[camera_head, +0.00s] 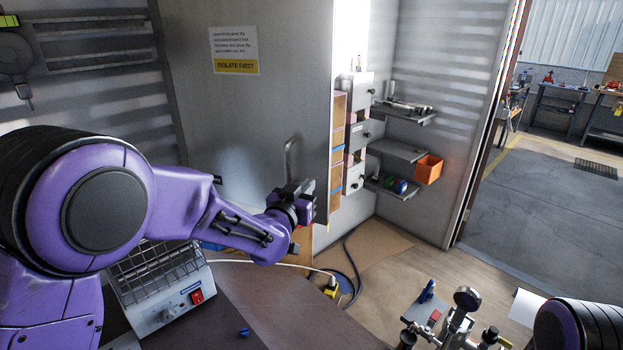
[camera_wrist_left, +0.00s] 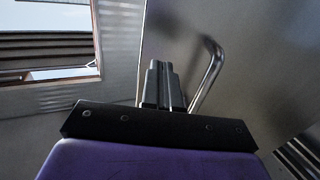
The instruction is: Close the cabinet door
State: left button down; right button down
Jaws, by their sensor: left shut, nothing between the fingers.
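The cabinet door (camera_head: 240,115) is a large grey panel in the head view, standing open, with shelves and boxes visible past its right edge. It has a bent metal bar handle (camera_head: 290,158) near that edge. My left gripper (camera_head: 303,187) is at the door's lower right, just below the handle. In the left wrist view its two fingers (camera_wrist_left: 162,84) are together and empty, and the handle (camera_wrist_left: 213,70) stands just right of them. I cannot tell whether the fingers touch the door. My right gripper is out of view; only part of my right arm shows.
A grey box with a red switch (camera_head: 196,297) sits on the bench below my left arm. A gauge assembly (camera_head: 467,299) stands at lower right.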

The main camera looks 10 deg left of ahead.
aim_at(318, 174)
pick_arm(q)
jog(key=shift+w+d, duration=0.2)
jog(key=shift+w, duration=0.95)
jog(key=shift+w+d, duration=0.15)
jog(key=shift+w, duration=0.95)
jog(key=w+d, duration=0.1)
jog(key=w, duration=1)
jog(key=shift+w+d, duration=0.25)
jog(key=shift+w, duration=0.15)
